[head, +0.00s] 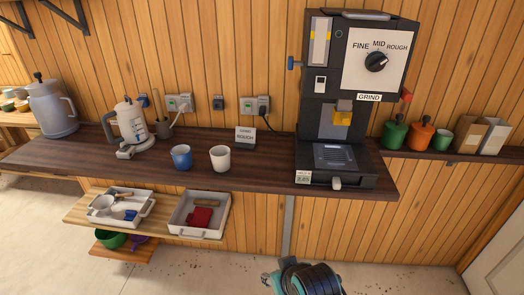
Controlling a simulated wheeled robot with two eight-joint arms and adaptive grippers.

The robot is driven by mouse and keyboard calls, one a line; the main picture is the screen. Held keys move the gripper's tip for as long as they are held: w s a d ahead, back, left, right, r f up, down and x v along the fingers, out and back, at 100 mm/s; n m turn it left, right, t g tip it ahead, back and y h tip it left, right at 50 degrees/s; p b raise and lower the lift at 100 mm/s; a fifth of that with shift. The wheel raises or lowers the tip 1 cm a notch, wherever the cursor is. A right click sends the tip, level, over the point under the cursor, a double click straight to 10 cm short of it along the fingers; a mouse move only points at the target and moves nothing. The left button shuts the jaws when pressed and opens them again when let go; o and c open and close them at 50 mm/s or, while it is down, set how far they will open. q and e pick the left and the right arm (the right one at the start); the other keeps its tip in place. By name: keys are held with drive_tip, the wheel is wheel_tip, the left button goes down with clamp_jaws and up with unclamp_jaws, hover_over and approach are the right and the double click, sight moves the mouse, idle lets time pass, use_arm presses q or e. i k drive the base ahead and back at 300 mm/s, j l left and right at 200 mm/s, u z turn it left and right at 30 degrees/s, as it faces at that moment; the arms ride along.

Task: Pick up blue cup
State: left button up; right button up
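The blue cup (181,157) stands upright on the dark wooden counter (90,160), left of the middle of the head view. A white cup (220,158) stands close to its right, with a small gap between them. Nothing holds the blue cup. A teal and black part of my own body shows at the bottom edge, well below the counter. I see no gripper fingers in this view.
A white kettle (131,122) stands left of the blue cup, with a small pot of utensils (163,129) behind. A sign (245,138) and a large black grinder (335,160) stand to the right. Trays (182,228) sit on a lower shelf in front.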

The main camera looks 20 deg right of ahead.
sight(183, 158)
drive_tip(key=i+j+z, duration=0.15)
drive_tip(key=i, duration=0.25)
drive_tip(key=i+j+z, duration=0.1)
drive_tip(key=i+j, duration=0.3)
